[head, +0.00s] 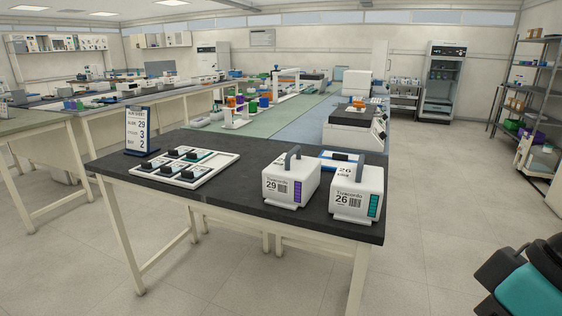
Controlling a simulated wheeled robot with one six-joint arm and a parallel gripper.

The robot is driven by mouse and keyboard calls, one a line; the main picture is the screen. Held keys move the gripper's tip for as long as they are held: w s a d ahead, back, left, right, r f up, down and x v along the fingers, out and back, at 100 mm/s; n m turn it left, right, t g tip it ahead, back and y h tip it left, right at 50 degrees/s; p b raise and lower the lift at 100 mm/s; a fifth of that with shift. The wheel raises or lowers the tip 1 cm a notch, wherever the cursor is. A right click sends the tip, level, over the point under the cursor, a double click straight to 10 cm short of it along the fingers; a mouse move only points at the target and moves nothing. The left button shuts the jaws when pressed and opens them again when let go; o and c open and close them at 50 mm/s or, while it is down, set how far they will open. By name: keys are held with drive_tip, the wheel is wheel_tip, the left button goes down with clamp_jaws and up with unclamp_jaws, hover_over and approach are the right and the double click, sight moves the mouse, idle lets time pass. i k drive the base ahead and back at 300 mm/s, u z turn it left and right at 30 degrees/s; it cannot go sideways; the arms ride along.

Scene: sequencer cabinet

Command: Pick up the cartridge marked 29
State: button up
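The cartridge marked 29 (282,191) is a white box with a grey top handle and a purple strip on its front. It stands upright on the dark tabletop (232,188), toward the right part of the table. A similar white cartridge marked 26 (352,206), with a teal strip, stands close to its right, nearer the table's right corner. My gripper's fingers do not show. A black and teal part of my arm (530,290) is at the bottom right corner, well apart from the table.
A white tray (226,158) with several black-gripped flat pieces lies left of the cartridges. A sign (138,128) reading 29, 3, 2 stands at the left. A blue-and-white piece (330,161) lies behind the cartridges. Open floor (440,240) lies right of the table.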

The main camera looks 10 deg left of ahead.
sight(289, 181)
drive_tip(key=u, duration=0.35)
drive_tip(key=i, duration=1.6)
drive_tip(key=u, duration=0.35)
